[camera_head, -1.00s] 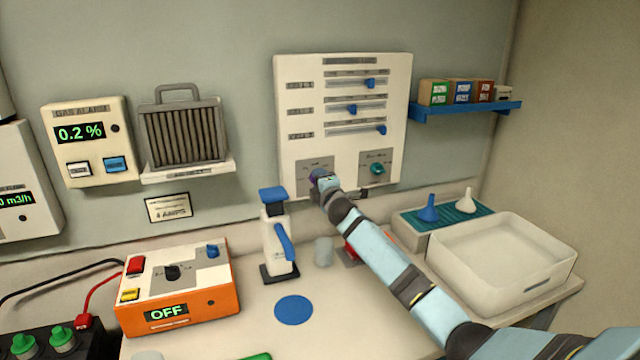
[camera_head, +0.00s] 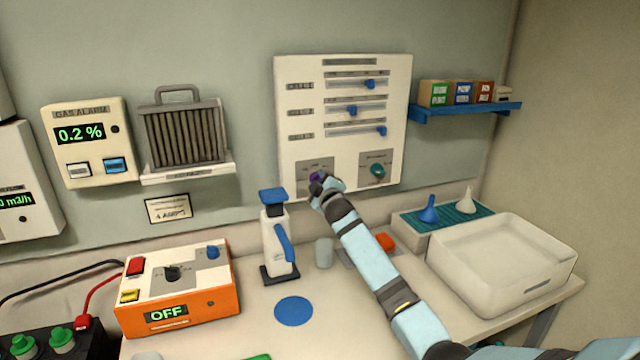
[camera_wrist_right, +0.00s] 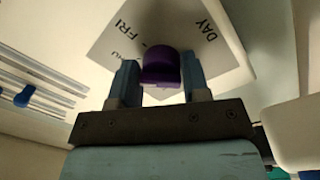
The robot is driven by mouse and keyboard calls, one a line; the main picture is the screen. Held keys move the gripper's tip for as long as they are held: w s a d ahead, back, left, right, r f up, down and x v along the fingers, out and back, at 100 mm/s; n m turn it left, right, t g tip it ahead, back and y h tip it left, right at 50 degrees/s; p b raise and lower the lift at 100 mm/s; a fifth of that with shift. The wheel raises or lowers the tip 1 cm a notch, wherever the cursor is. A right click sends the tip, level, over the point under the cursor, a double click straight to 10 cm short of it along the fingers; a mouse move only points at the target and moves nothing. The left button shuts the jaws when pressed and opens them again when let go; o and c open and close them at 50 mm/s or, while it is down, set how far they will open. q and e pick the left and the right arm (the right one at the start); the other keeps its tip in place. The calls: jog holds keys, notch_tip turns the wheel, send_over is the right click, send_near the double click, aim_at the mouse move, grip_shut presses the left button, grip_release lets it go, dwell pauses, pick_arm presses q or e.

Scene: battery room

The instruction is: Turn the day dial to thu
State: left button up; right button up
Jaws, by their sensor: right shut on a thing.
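The purple day dial (camera_head: 317,177) sits on a grey plate (camera_head: 306,187) at the lower left of the white wall panel (camera_head: 342,145). My right gripper (camera_head: 324,182) is at the dial and covers part of it in the head view. In the right wrist view the gripper's two blue fingers (camera_wrist_right: 160,84) are shut on either side of the purple dial (camera_wrist_right: 160,67). The words DAY and FRI and part of another label show on the plate there. Where the dial points is hard to tell. My left gripper is not in view.
A teal dial (camera_head: 377,171) is at the panel's lower right, with several blue sliders above. A white and blue bottle (camera_head: 275,240) stands below the panel on the left. A white tub (camera_head: 500,262) stands right of my arm. A blue shelf (camera_head: 465,109) holds small boxes.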

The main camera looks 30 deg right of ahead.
jog(key=shift+a+f, duration=0.1)
jog(key=shift+f, duration=0.15)
jog(key=o, duration=0.8)
jog(key=shift+o, duration=0.4)
jog(key=shift+r, duration=0.1)
jog(key=shift+s, duration=0.1)
jog(key=v, duration=1.3)
jog(key=shift+s+b, duration=0.3)
jog(key=shift+b, duration=0.1)
jog(key=shift+a, duration=0.1)
